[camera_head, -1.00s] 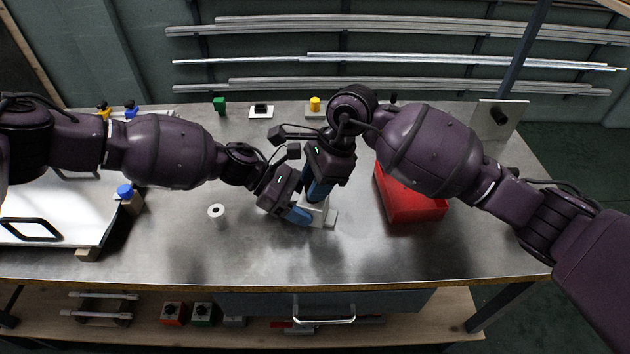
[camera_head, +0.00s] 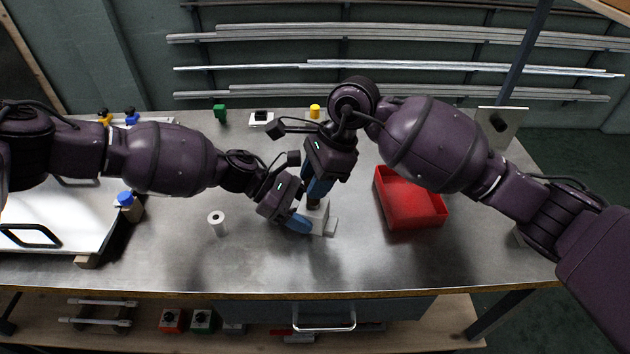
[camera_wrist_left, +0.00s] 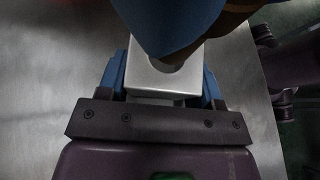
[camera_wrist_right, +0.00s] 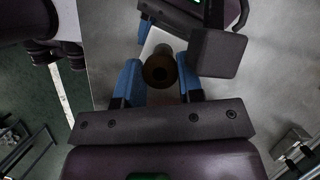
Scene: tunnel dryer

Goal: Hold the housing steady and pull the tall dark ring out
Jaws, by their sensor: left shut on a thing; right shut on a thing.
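The pale grey housing (camera_head: 328,224) stands on the bench, right of the middle. My left gripper (camera_head: 299,223) is shut on it from the left; the left wrist view shows the housing (camera_wrist_left: 150,82) between the blue fingers, with part of a round bore. My right gripper (camera_head: 317,189) is above and shut on the tall dark ring (camera_head: 313,203). The ring's dark brown body shows below the fingers, just over the housing. The right wrist view shows the ring's round end (camera_wrist_right: 159,72) between the fingers.
A red open bin (camera_head: 410,202) stands just right of the housing. A white cylinder with a hole (camera_head: 217,224) stands to the left. The front of the bench is clear.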

